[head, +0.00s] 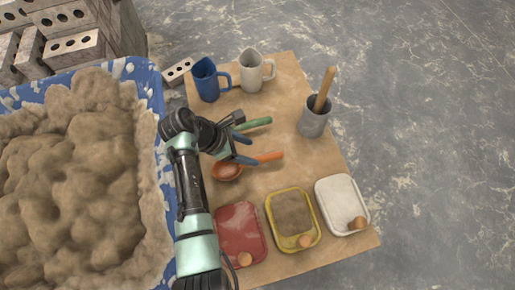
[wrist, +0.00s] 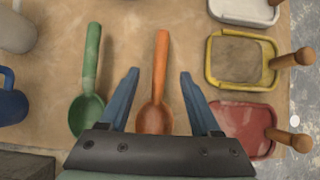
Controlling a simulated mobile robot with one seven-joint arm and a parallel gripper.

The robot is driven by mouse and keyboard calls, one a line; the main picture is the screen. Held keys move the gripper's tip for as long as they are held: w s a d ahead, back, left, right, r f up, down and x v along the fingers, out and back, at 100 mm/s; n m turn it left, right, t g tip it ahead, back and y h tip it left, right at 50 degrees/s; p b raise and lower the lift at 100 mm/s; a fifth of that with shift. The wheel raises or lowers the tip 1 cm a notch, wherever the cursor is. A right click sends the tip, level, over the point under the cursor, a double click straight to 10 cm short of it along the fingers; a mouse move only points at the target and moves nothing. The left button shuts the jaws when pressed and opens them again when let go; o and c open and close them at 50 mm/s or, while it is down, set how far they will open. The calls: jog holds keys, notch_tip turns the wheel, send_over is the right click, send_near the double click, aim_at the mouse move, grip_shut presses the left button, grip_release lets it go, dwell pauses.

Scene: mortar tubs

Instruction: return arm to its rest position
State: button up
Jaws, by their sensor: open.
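My gripper (head: 243,149) is open, its two blue fingers spread above the board. In the wrist view, my gripper (wrist: 153,95) has the orange scoop (wrist: 161,70) lying between and beyond its fingertips, with no finger visibly closed on it. In the head view the orange scoop (head: 228,171) lies on the board just below the gripper. A green scoop (wrist: 91,75) lies beside it; in the head view its green handle (head: 257,123) shows, and its bowl is partly hidden by the gripper. My arm extends from the bottom of the head view up and over the board's left edge.
A blue tub (head: 157,82) of brown mortar (head: 85,165) stands at left, close to my arm. The board (head: 285,85) holds a blue pitcher (head: 206,82), a white pitcher (head: 252,75), a grey cup (head: 313,121) with a wooden stick, and red (head: 240,222), yellow (head: 271,203) and white (head: 343,188) trays. Bricks (head: 75,46) stand behind.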

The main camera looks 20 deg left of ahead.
jog(key=p+v, duration=0.2)
jog(key=v, duration=0.5)
jog(key=w+r+m+t+y, duration=0.5)
jog(key=w+r+m, duration=0.3)
jog(key=w+r, duration=0.65)
jog(key=w+d+r+m+t+y, duration=0.1)
jog(key=d+r+m+t, duration=0.2)
jog(key=r, duration=0.8)
jog(key=w+d+r+m+t, duration=0.15)
jog(key=r+m+t, duration=0.25)
jog(key=r, duration=0.7)
jog(key=s+d+r+m+t, duration=0.35)
jog(key=s+r, duration=0.25)
jog(key=r, duration=0.4)
jog(key=s+d+r+m+t, duration=0.35)
jog(key=s+r, duration=0.25)
jog(key=r, duration=0.3)
jog(key=s+d+r+m+t, duration=0.3)
jog(key=s+d+r+t, duration=0.15)
jog(key=s+r, duration=0.4)
notch_tip(320, 180, up, 30)
jog(key=w+p, duration=0.1)
jog(key=p, duration=2.7)
jog(key=shift+w+r+p, duration=0.25)
jog(key=shift+w+p, duration=0.05)
jog(key=shift+p, duration=0.1)
